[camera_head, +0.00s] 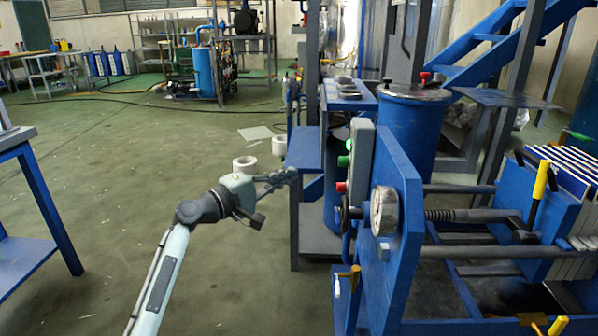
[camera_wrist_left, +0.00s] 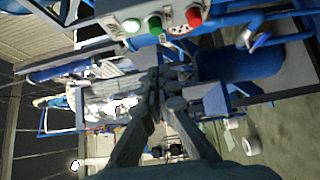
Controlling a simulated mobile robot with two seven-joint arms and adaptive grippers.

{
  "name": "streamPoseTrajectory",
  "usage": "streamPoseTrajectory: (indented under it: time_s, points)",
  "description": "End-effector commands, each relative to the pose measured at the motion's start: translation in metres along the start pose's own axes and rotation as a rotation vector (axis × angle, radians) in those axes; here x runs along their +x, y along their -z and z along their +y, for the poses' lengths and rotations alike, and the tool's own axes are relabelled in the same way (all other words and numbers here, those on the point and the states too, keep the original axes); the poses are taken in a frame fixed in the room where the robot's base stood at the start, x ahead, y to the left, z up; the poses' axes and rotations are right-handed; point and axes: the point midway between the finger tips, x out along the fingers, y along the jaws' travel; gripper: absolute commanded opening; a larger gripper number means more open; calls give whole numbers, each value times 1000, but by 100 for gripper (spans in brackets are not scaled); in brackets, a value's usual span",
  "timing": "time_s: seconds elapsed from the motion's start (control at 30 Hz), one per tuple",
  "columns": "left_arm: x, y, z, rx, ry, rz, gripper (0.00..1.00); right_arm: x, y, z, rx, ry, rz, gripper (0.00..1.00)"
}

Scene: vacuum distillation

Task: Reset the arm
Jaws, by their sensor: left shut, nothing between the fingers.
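My left arm comes in from the bottom left in the head view. Its gripper (camera_head: 283,178) is shut and empty, just left of the blue machine's control panel. In the left wrist view the closed fingers (camera_wrist_left: 155,90) point away from the camera with nothing between them. The control panel (camera_head: 361,150) carries a lit green lamp (camera_head: 349,146), a green button (camera_head: 343,161) and a red button (camera_head: 340,187). The buttons also show in the left wrist view, the green one (camera_wrist_left: 155,25) and the red one (camera_wrist_left: 193,16). My right gripper is not in view.
The blue filter press (camera_head: 400,190) with a round gauge (camera_head: 384,211) stands close right of the gripper. A blue tank (camera_head: 408,135) is behind it. A blue table (camera_head: 38,200) is at the left edge. The floor at left is mostly open.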

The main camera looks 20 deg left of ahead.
Motion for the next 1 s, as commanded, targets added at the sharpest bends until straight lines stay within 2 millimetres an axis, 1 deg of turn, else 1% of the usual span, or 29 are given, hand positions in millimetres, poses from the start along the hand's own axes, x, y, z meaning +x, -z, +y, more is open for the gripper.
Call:
streamPoseTrajectory:
  time_s: [0.13, 0.53, 0.57, 0.63, 0.67, 0.77, 0.8, 0.87, 0.9, 0.97, 1.0]
  points:
    - [-4, 0, 0, 1, 0, 0, 0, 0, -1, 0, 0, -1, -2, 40]
    - [-4, 0, 0, 1, 1, 0, 0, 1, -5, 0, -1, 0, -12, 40]
    - [-4, 0, -2, 4, 4, 0, 0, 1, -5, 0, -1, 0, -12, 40]
    - [-6, -4, -12, 24, 30, -1, 0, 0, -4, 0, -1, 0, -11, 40]
    - [-7, -7, -20, 41, 51, -3, 0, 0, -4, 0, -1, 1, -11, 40]
    - [-16, -22, -64, 138, 166, -15, 0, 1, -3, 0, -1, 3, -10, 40]
    - [-24, -31, -88, 194, 229, -27, 0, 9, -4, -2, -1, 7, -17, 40]
    - [-39, -45, -128, 287, 338, -51, 0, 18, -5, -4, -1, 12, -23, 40]
    - [-51, -56, -154, 356, 414, -73, 0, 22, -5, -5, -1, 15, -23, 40]
    - [-74, -70, -192, 456, 528, -112, 0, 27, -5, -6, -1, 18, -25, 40]
    - [-91, -79, -216, 524, 603, -144, 0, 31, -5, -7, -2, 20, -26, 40]
